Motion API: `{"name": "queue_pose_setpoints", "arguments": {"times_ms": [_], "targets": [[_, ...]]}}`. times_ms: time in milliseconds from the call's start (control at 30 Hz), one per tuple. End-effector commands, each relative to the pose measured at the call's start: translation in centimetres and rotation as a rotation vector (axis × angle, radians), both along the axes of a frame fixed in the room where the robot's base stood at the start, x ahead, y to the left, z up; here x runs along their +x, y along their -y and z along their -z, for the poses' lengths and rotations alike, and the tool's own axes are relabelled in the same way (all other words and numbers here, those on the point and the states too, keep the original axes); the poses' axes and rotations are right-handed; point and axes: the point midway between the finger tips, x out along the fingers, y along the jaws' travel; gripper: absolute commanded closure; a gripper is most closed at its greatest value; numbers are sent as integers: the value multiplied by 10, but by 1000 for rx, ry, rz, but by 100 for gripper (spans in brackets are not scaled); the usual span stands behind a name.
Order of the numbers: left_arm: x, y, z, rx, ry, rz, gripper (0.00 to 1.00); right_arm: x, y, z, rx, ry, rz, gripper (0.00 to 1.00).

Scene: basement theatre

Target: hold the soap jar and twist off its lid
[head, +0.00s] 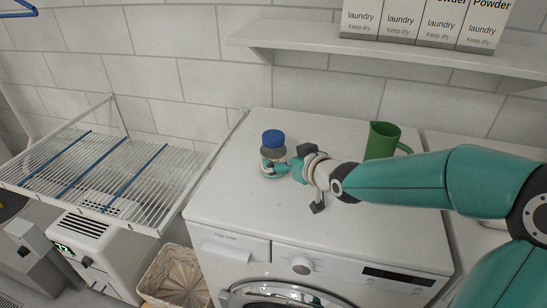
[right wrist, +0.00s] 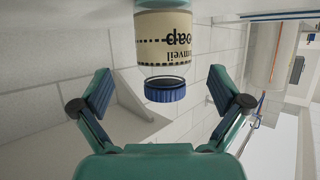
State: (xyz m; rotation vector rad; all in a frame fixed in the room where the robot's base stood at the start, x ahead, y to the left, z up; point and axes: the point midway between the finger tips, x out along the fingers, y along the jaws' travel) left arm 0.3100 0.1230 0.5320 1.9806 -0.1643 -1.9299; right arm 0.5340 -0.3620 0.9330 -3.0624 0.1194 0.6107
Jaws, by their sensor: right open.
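The soap jar (head: 266,173) stands upright on top of the white washing machine. Its blue lid (head: 273,138) is on it, above a grey neck. My right gripper (head: 276,167) comes from the right at the jar's lower part and hides some of it. In the right wrist view the jar (right wrist: 163,40) appears upside down, with a beige soap label and the ridged blue lid (right wrist: 165,91). It lies ahead between the spread fingers of my right gripper (right wrist: 160,88), with gaps on both sides. My left gripper is not in view.
A green jug (head: 381,142) stands on the washing machine (head: 235,215), behind my right arm. A wire drying rack (head: 90,165) is at the left, with a wicker basket (head: 172,278) below. A shelf (head: 400,55) with laundry powder boxes (head: 400,18) hangs above. The machine's top left of the jar is clear.

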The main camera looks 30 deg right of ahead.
Motion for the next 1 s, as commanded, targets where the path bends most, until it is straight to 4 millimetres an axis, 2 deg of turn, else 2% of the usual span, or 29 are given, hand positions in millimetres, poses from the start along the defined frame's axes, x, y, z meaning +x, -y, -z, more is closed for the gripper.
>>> {"name": "queue_pose_setpoints", "arguments": {"times_ms": [233,533,833,867,1000], "targets": [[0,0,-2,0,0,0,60,15,-1,5,0,0,-2,1],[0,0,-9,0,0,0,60,51,-2,18,0,-1,-1,1],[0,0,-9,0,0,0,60,57,-1,21,0,1,-1,1],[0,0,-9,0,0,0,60,56,-1,21,0,1,-1,3],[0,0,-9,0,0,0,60,56,-1,21,0,1,-1,26]]}}
